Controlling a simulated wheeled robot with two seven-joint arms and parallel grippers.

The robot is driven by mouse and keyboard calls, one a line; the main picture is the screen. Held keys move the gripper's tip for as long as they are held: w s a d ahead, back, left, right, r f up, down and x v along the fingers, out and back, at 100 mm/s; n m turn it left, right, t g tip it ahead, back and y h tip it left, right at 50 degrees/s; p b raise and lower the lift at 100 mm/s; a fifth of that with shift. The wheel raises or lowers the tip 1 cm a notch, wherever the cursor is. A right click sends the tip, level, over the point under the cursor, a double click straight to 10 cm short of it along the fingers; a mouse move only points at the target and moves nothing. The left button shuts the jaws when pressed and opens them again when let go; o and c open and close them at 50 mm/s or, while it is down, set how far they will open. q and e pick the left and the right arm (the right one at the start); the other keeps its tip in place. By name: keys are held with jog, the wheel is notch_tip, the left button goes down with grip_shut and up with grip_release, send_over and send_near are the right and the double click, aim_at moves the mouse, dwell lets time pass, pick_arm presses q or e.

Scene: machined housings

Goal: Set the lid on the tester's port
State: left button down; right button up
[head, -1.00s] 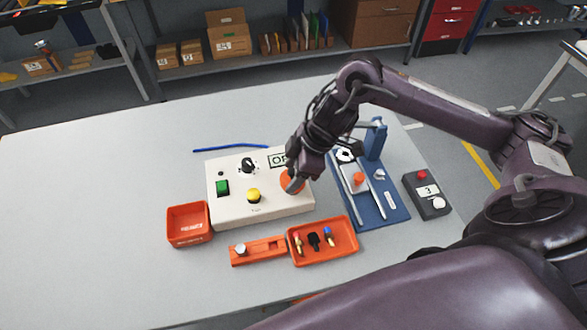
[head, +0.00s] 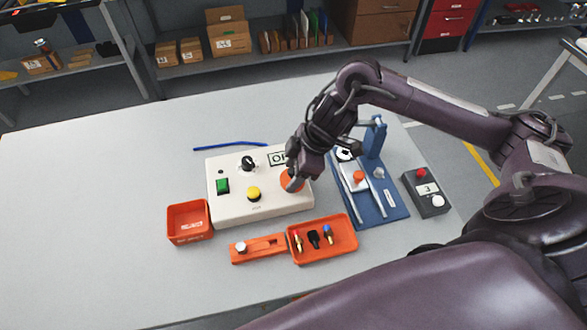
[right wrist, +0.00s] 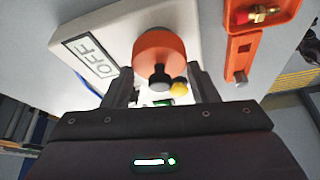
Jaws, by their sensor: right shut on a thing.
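The tester (head: 235,201) is a cream box on the table with a green button, a yellow button, a black knob and an "OFF" display. The orange lid (head: 291,180) is at the right end of its top. My right gripper (head: 293,184) is shut on the lid, pointing down over the tester. In the right wrist view the orange lid (right wrist: 168,52) sits between the two fingers (right wrist: 163,85). The port is hidden, and I cannot tell whether the lid touches it. My left gripper is not in view.
An orange bin (head: 188,221) stands left of the tester. An orange tray (head: 324,240) with small connectors and an orange holder (head: 258,249) lie in front. A blue fixture (head: 385,205) and a grey button box (head: 426,192) are right. A blue rod (head: 230,146) lies behind.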

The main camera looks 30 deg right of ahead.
jog(key=shift+f+p, duration=0.55)
jog(key=shift+f, duration=0.25)
dwell(1.4)
jog(key=o, duration=1.5)
jog(key=shift+r, duration=0.1)
notch_tip(320, 180, up, 8)
jog(key=p, duration=0.8)
jog(key=shift+p, duration=0.3)
